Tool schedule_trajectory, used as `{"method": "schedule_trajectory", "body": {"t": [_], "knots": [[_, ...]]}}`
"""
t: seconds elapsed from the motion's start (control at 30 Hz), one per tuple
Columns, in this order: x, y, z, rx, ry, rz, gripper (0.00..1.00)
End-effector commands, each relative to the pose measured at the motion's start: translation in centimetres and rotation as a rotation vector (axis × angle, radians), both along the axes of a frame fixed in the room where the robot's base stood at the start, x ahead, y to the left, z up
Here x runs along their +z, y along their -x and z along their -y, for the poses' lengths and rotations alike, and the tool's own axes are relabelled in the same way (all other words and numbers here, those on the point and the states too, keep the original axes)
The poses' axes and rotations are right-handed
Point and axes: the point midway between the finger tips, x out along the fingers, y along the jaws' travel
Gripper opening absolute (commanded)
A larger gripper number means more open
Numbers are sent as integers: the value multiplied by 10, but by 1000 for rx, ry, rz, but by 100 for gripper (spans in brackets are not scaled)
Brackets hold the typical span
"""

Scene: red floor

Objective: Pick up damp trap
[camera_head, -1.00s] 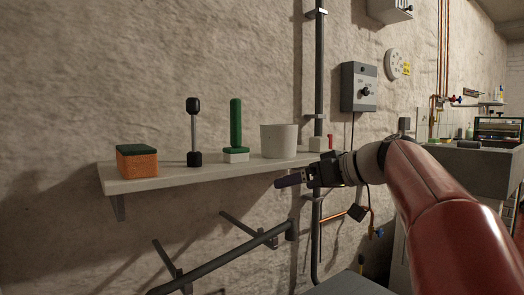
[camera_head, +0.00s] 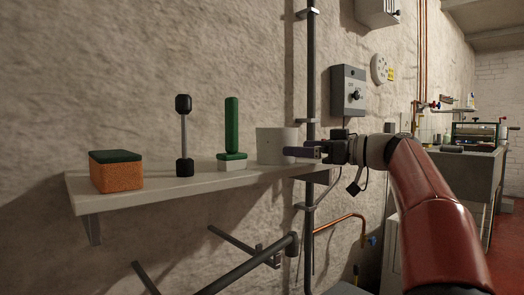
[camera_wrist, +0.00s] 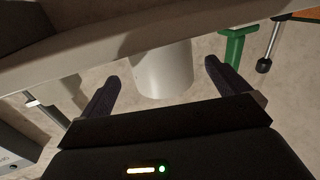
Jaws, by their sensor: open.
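A pale grey-white tub (camera_head: 272,146), which I take to be the damp trap, stands upright on a shelf, at the right end of a row of objects. My gripper (camera_head: 300,152) is open at tub height, its dark fingers overlapping the tub's right edge in the head view.
The wall shelf (camera_head: 135,192) also holds an orange sponge with a green top (camera_head: 116,171), a black-ended rod (camera_head: 184,135) and a green-handled tool (camera_head: 232,132) close left of the tub. A dark vertical pipe (camera_head: 311,70) runs behind my gripper.

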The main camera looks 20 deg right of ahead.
Motion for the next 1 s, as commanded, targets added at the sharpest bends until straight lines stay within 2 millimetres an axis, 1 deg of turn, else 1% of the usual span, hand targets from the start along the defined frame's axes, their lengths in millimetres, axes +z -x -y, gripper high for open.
{"method": "schedule_trajectory", "body": {"t": [0.07, 0.37, 0.5, 0.6, 0.7, 0.9, 0.93, 1.0], "knots": [[1, -3, -2, 1, -1, 2, 100], [2, -29, -24, 3, -1, 0, 100], [5, -46, -39, 3, -1, 1, 100], [4, -55, -46, 2, -1, 0, 100], [3, -59, -49, 0, 0, 0, 100], [2, -60, -49, -1, 0, 0, 100], [2, -59, -49, -1, 0, 0, 97], [2, -59, -49, -1, 0, 0, 88]]}}
